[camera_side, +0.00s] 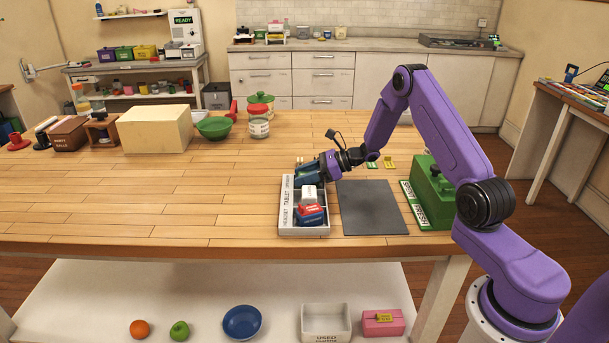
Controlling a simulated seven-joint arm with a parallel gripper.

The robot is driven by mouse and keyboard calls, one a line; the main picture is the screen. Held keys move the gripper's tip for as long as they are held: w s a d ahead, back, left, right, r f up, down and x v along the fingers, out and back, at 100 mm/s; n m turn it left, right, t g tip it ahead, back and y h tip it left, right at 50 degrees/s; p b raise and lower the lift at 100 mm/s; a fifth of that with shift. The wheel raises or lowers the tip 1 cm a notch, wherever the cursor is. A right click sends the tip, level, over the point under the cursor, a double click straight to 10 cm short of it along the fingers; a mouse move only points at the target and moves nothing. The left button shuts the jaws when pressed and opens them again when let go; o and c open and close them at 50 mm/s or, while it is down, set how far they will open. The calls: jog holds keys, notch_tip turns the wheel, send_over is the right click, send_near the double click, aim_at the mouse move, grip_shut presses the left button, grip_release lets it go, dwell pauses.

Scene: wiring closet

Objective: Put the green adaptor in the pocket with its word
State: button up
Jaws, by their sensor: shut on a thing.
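A pale tray (284,221) lies near the front of the wooden table, with the words HEADSET, TABLET and a third, hard-to-read word along its left side. My gripper (308,174) is at the tray's back end, shut on a small dark thing. Its colour is hard to tell, and the fingers hide much of it. I cannot tell if it touches the tray. A white adaptor (309,193) sits in the tray's middle part. A red block (312,209) and a blue block (312,220) sit at the front part. No adaptor shows clearly as green.
A dark mat (370,208) lies right of the tray, bare. Small green and yellow tags (389,162) lie behind the mat. A cream box (155,129), a green bowl (214,128) and a jar (258,122) stand farther back.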

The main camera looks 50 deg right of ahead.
jog(key=o, duration=0.8)
jog(key=shift+f, duration=0.1)
